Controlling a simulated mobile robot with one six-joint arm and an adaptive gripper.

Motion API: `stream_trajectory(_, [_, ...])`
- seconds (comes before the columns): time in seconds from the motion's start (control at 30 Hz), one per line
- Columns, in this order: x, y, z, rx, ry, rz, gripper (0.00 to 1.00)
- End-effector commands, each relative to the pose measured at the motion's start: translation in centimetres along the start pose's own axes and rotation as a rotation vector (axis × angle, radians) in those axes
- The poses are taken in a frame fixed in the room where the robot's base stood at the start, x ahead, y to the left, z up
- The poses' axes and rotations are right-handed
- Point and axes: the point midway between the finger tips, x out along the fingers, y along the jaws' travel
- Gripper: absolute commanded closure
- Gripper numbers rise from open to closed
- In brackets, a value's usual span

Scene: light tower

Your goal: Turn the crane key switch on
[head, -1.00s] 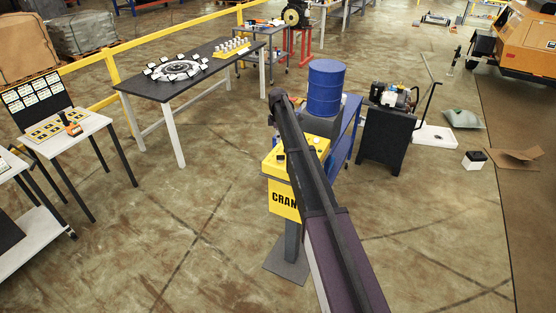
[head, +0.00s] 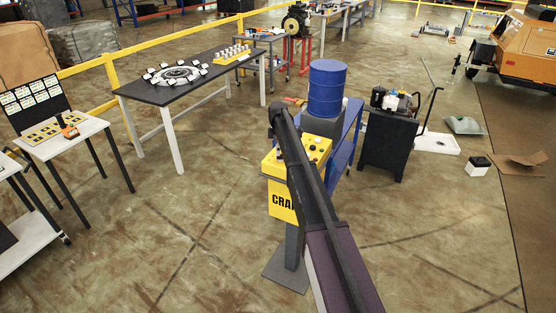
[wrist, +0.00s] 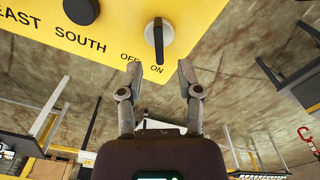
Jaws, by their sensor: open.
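The yellow crane control box (head: 282,202) stands on a grey post in the middle of the head view, partly hidden behind my arm. In the wrist view its yellow panel (wrist: 100,45) fills the top, with the words EAST, SOUTH, OFF and ON printed on it. The key switch (wrist: 158,40) is a black knob on a pale round base, its handle lying along the line toward ON. My gripper (wrist: 160,75) is open, its two fingertips just below the switch in the picture, one on each side of it, with nothing between them. In the head view the gripper is hidden by my arm.
A second black knob (wrist: 81,10) is on the panel, left of the switch. A black cabinet (head: 390,145) is to the right. The floor left of the post is clear.

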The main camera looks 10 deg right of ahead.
Motion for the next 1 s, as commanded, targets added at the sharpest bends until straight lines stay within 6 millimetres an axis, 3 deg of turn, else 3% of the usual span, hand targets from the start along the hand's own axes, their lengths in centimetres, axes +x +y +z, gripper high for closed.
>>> stream_trajectory(0.3, [2.5,0.0,0.1,0.001,0.0,0.0,0.54])
stream_trajectory(0.87, [2.9,0.0,0.1,0.001,0.0,0.0,0.54])
stream_trajectory(1.0, [2.9,0.0,0.1,0.001,0.0,0.0,0.93])
